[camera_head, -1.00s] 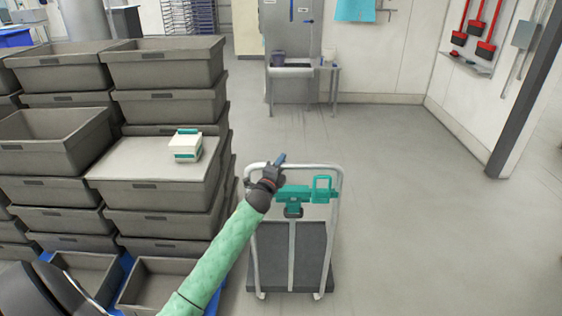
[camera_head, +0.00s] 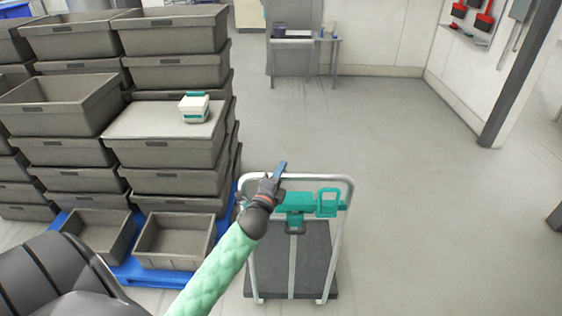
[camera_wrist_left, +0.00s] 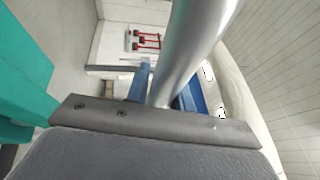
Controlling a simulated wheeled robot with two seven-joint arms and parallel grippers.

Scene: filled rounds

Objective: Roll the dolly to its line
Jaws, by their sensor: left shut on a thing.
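The dolly (camera_head: 291,262) has a dark flat deck and an upright pale metal push frame with teal fittings, and stands on the grey floor in front of me. My left gripper (camera_head: 277,178) is at the upper left part of its handle. In the left wrist view the metal handle bar (camera_wrist_left: 192,50) passes between the fingers (camera_wrist_left: 145,85), and the gripper is shut on it. My right gripper is not in view. No floor line that I can make out shows in the head view.
Stacked grey crates (camera_head: 165,150) stand on a blue pallet (camera_head: 130,268) close at the left, with a white and teal box (camera_head: 194,108) on one lid. A small table (camera_head: 304,58) stands at the back wall. A dark post (camera_head: 520,75) is at the right. Open floor (camera_head: 430,190) lies ahead and right.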

